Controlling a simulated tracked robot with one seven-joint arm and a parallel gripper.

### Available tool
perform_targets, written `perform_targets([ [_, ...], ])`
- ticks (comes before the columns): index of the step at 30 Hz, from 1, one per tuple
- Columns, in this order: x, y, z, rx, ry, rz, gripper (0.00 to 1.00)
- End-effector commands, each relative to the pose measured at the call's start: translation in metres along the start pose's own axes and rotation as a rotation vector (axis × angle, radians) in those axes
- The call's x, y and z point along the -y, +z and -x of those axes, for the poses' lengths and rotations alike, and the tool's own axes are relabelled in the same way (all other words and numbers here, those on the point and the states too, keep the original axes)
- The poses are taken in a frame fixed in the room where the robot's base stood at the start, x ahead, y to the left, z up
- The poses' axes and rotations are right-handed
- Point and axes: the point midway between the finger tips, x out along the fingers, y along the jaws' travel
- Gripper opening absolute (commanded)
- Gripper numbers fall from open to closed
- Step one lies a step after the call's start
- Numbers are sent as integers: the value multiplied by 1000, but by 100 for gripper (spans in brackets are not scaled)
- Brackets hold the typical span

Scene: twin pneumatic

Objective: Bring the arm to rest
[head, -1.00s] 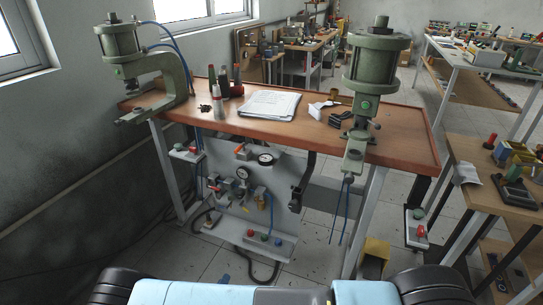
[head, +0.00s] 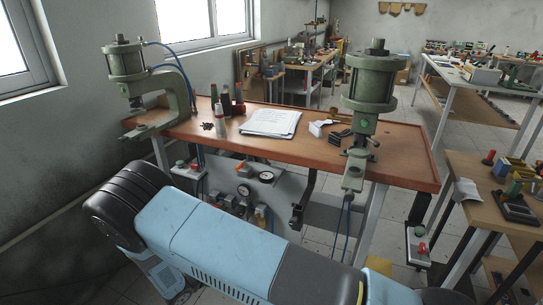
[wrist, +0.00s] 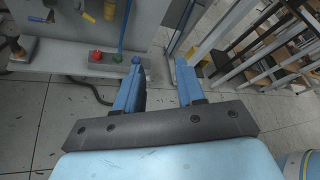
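My gripper (wrist: 161,78) shows in the wrist view with its two blue fingers apart and nothing between them. It hangs over the tiled floor, in front of the lower panel under the workbench. In the head view my blue arm crosses the lower part of the picture, and the gripper itself is out of sight there. The wooden-topped workbench (head: 390,153) stands ahead. A green pneumatic press (head: 180,92) is at its left end and another press (head: 369,85) at its right.
A grey panel (wrist: 40,60) with a red button (wrist: 96,56) lies just beyond my fingertips. Table legs (wrist: 222,32) and a side shelf (wrist: 297,25) stand to the right. The floor (wrist: 215,97) below is clear.

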Motion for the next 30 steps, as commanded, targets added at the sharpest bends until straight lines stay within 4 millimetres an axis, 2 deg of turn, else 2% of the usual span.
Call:
perform_targets([
  [1, 10, 17, -3, -36, -15, -53, 39],
  [3, 25, 35, -7, -83, -37, -123, 39],
  [12, 95, 106, -24, -276, -139, -428, 39],
  [21, 175, 162, -39, -449, -245, -736, 39],
  [30, 261, 204, -47, -602, -353, -1047, 39],
])
